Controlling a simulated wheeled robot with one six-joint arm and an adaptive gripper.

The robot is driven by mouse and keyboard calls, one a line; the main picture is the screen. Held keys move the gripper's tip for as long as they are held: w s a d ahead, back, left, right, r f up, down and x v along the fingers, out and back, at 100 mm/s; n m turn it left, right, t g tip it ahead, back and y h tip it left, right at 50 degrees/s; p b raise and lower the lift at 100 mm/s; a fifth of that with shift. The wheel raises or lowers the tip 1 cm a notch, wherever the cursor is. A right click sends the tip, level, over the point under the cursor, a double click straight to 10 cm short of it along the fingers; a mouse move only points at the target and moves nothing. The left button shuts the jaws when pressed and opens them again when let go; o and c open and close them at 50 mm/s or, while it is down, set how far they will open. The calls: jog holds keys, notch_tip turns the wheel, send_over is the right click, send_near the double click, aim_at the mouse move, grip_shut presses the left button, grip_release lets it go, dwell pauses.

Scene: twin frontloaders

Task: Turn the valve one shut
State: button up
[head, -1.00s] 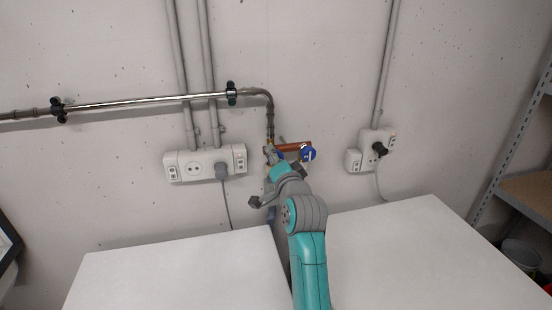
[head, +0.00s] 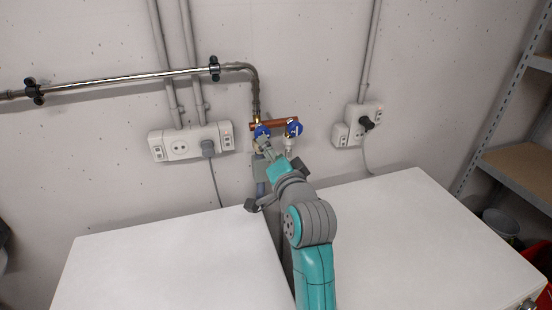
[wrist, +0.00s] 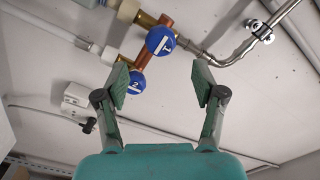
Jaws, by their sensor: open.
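Valve one is a round blue knob marked 1 (wrist: 160,40), on a copper pipe near the steel pipe. In the head view it is the left blue knob (head: 262,131). The blue knob marked 2 (wrist: 137,82) is beside it on the same copper pipe, and it is the right knob (head: 294,128) in the head view. My gripper (wrist: 160,84) is open and empty. Its fingers frame the area in front of the knobs, with valve one beyond the tips, between their lines. In the head view my gripper (head: 268,148) is just below valve one, partly overlapping the piping.
Two white machine tops (head: 175,270) (head: 400,235) stand below, with a narrow gap between them. A socket strip (head: 190,142) is left of the valves and another socket (head: 358,125) is right. A metal shelf (head: 520,165) stands far right.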

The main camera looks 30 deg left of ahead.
jog(key=shift+v, duration=1.5)
